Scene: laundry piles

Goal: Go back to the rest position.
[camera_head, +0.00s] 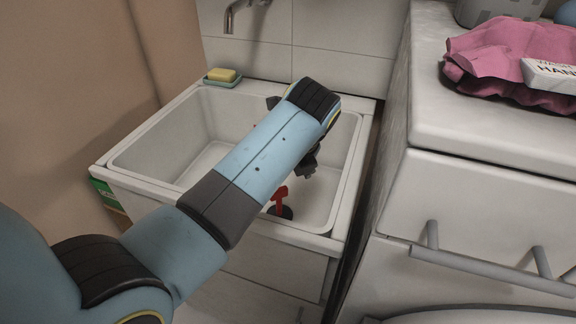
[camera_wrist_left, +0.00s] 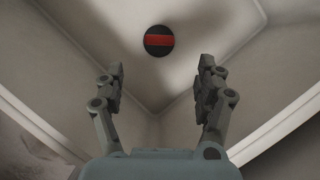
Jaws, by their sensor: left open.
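My left arm reaches from the lower left over the white sink (camera_head: 140,133) in the head view. My left gripper (camera_head: 307,165) is mostly hidden behind the arm there, with dark parts showing over the basin. In the left wrist view its two fingers stand wide apart, and the left gripper (camera_wrist_left: 161,70) is open with nothing between the fingers. A dark round plug with a red handle (camera_head: 281,195) sits low in the basin. It also shows in the left wrist view as a black disc with a red bar (camera_wrist_left: 158,41), beyond the fingertips. My right gripper is not in view.
A yellow sponge (camera_head: 222,75) lies on a teal dish (camera_head: 222,83) at the sink's back left corner. A tap (camera_head: 232,17) is above. At right, a white cabinet (camera_head: 428,125) bears a pink cloth (camera_head: 500,45) and a white box (camera_head: 550,74). A grey handle bar (camera_head: 480,268) juts from its front.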

